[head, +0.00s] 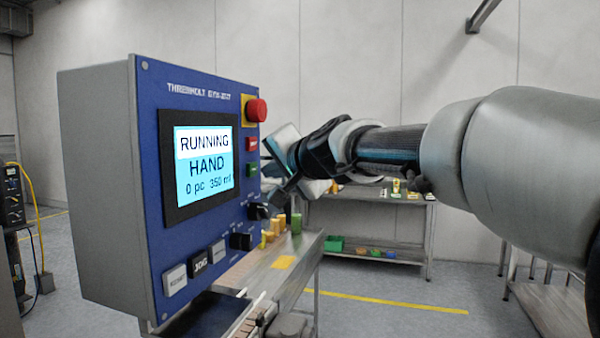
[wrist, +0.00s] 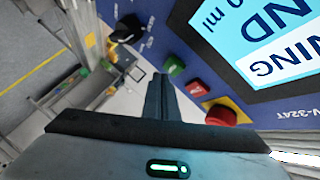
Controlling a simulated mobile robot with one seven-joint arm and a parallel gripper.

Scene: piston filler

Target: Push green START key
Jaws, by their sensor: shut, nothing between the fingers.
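The green START key (head: 252,169) sits on the blue control panel, below a red key (head: 252,144). The green key also shows in the wrist view (wrist: 176,67), with the red key (wrist: 196,89) beside it. My gripper (wrist: 160,77) is shut and empty, its fingertips close beside the green key in that picture. In the head view my gripper (head: 268,166) is at the panel's right edge, close to the green key. I cannot tell whether the fingertips touch the key. The screen (head: 204,165) reads "RUNNING", "HAND", "0 pc 350 ml".
A red mushroom button (head: 256,110) on a yellow plate is above the keys. Black knobs (head: 241,241) and several lower switches (head: 201,264) are on the panel. A metal conveyor table (head: 270,270) runs behind it, and a shelf (head: 380,257) stands farther back.

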